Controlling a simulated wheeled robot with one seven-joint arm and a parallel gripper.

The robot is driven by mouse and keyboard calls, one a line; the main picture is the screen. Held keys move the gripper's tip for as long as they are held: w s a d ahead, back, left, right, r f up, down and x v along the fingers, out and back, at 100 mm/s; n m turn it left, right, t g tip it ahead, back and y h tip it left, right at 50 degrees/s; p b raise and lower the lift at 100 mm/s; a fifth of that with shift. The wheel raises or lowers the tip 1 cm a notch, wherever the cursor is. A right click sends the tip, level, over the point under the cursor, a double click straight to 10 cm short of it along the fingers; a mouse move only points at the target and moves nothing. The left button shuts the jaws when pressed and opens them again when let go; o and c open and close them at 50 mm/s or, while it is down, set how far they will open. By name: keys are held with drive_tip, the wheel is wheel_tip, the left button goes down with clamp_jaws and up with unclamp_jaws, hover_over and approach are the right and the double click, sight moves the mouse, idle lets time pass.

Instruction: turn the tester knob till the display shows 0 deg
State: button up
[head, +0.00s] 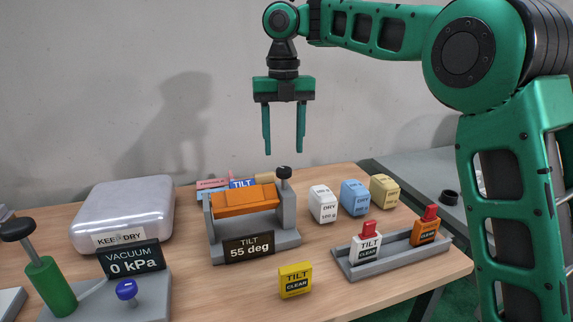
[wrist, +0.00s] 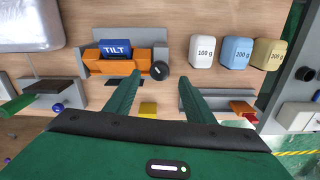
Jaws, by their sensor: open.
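The tilt tester (head: 255,222) is a grey stand with an orange cradle (head: 245,200) on the wooden table.
A vacuum unit (head: 136,262) reading 0 kPa and a silver case (head: 124,210) stand left. White, blue and tan weights (head: 355,197) stand right of the tester. A grey rack (head: 392,250) holds two tagged blocks. A yellow block (head: 295,280) stands in front.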

sight(285, 168)
drive_tip(key=shift+f, duration=2.8)
drive_tip(key=c, duration=1.1)
drive_tip(key=shift+o, duration=0.2)
drive_tip(key=shift+d, duration=0.15)
